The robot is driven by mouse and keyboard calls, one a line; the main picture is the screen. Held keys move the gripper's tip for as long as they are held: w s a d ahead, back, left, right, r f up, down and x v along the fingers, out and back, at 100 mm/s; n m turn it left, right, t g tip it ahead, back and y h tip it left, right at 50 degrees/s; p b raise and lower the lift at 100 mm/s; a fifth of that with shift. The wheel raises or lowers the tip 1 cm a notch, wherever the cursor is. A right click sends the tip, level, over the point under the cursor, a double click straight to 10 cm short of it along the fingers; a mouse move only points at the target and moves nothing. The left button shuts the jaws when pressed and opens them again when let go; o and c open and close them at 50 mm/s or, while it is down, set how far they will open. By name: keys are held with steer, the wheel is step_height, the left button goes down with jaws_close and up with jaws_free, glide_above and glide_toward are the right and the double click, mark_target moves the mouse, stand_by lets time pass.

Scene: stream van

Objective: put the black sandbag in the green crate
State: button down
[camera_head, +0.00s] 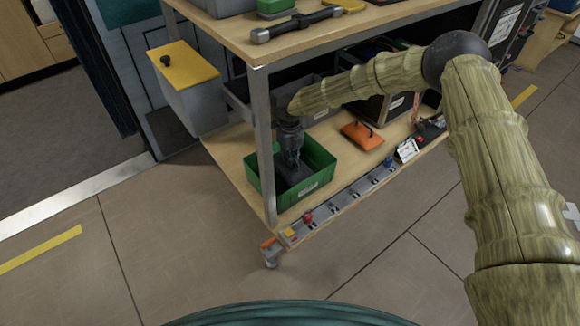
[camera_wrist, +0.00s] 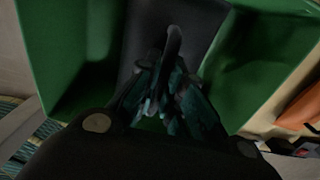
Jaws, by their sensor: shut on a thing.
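The green crate (camera_head: 317,161) stands on the lower wooden shelf of the cart in the head view. My gripper (camera_head: 292,165) points down inside it. It is shut on the handle of the black sandbag (camera_head: 294,177), which is inside the crate walls. In the wrist view the dark sandbag (camera_wrist: 150,35) lies between the green crate sides (camera_wrist: 47,60), and my gripper (camera_wrist: 172,85) closes around its strap. Whether the sandbag rests fully on the crate floor I cannot tell.
An orange sandbag (camera_head: 362,135) lies on the shelf right of the crate. A grey rail strip (camera_head: 340,200) runs along the shelf's front edge. A cart post (camera_head: 263,150) stands close in front of the crate.

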step_height(320, 180, down, 4)
steer(key=shift+b, duration=0.75)
steer(key=c, duration=1.5)
jaws_free()
steer(key=shift+f, duration=0.1)
steer(key=shift+c, duration=0.2)
step_height(320, 180, up, 12)
steer(key=p, duration=0.4)
steer(key=shift+p, duration=0.3)
